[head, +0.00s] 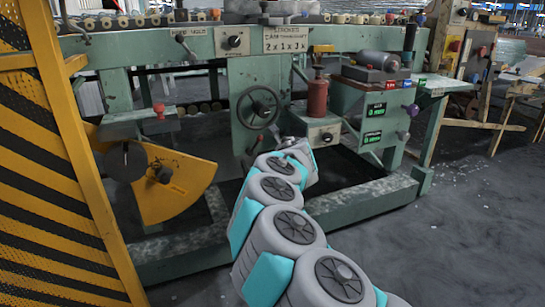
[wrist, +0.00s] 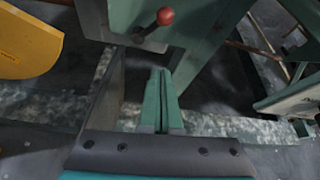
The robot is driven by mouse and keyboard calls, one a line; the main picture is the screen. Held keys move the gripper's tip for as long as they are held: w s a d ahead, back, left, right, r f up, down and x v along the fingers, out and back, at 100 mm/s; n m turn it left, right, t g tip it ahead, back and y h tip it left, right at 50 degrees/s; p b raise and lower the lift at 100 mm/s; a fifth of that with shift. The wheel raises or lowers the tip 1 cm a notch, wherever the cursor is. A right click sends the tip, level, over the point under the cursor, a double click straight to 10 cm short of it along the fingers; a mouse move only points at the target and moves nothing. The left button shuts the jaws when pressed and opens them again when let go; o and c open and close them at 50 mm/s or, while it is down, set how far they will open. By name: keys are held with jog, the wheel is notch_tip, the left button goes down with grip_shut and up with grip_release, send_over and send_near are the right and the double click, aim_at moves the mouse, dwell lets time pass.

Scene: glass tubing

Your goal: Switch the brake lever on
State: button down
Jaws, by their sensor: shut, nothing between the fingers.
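A lever with a red ball knob (wrist: 165,17) sticks out from a green panel at the top of the wrist view. In the head view my arm hides the gripper's fingertips.
The green machine frame (head: 365,200) spans the scene. A handwheel (head: 258,107), a red cylinder (head: 317,97) and another red-knobbed lever (head: 158,110) are around the arm. A yellow quadrant plate (head: 180,185) and a striped yellow barrier (head: 50,170) stand left. Floor at right front is clear.

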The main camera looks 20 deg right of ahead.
jog(key=shift+s+r, duration=0.3)
jog(key=shift+s, duration=0.35)
